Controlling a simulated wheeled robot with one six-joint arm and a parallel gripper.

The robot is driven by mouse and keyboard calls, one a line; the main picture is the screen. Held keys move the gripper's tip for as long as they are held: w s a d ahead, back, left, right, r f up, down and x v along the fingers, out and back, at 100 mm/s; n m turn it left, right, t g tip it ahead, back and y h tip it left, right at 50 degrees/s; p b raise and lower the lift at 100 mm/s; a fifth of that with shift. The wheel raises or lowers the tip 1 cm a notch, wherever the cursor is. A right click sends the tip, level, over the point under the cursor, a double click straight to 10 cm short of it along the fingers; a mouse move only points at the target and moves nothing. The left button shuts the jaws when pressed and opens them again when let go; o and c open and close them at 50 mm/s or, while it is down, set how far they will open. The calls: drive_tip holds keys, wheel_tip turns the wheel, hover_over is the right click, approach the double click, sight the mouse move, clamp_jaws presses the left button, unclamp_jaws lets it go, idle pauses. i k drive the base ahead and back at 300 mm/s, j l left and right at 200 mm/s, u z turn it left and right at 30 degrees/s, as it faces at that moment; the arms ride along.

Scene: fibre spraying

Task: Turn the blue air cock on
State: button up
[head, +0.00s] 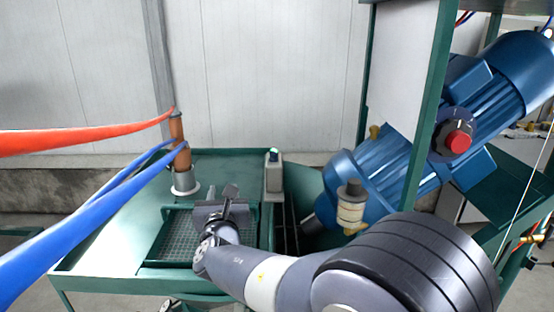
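I cannot pick out the blue air cock for certain in the head view. Two blue hoses (85,215) run from the left edge up to a copper-coloured upright cylinder (180,145). A small brass fitting with a red part (533,238) shows at the far right edge, partly cut off. My gripper (229,196) is over the mesh area of the green table, apart from the hoses and from the brass fitting. Its fingers are small and seen from behind, so their opening is unclear.
The green table (110,240) has a raised rim. A grey box-shaped post (274,172) stands right of my gripper. A large blue motor (380,170) with a red button (457,142) and a green frame post (425,110) fill the right side. An orange hose (80,138) crosses the upper left.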

sight(274, 158)
drive_tip(key=k+j+z, duration=0.1)
drive_tip(key=z, duration=0.3)
drive_tip(key=k+z, duration=0.25)
drive_tip(key=z, duration=0.15)
drive_tip(key=k+z, duration=0.15)
drive_tip(key=z, duration=0.25)
drive_tip(key=k+z, duration=0.15)
drive_tip(key=z, duration=0.2)
drive_tip(key=k+j+z, duration=0.15)
drive_tip(key=z, duration=0.3)
drive_tip(key=k+z, duration=0.25)
drive_tip(key=z, duration=0.2)
drive_tip(key=k+z, duration=0.25)
drive_tip(key=z, duration=0.2)
drive_tip(key=k+l+z, duration=0.1)
drive_tip(key=z, duration=0.4)
drive_tip(key=k+z, duration=0.35)
drive_tip(key=k, duration=0.35)
drive_tip(key=k+j+u, duration=0.45)
drive_tip(key=u, duration=0.25)
drive_tip(key=k+j+u, duration=0.1)
drive_tip(key=j+u, duration=0.25)
drive_tip(key=j, duration=0.15)
drive_tip(key=j+u, duration=0.2)
drive_tip(key=j, duration=0.3)
drive_tip(key=i+j+u, duration=0.1)
drive_tip(key=j+u, duration=0.15)
drive_tip(key=j, duration=0.25)
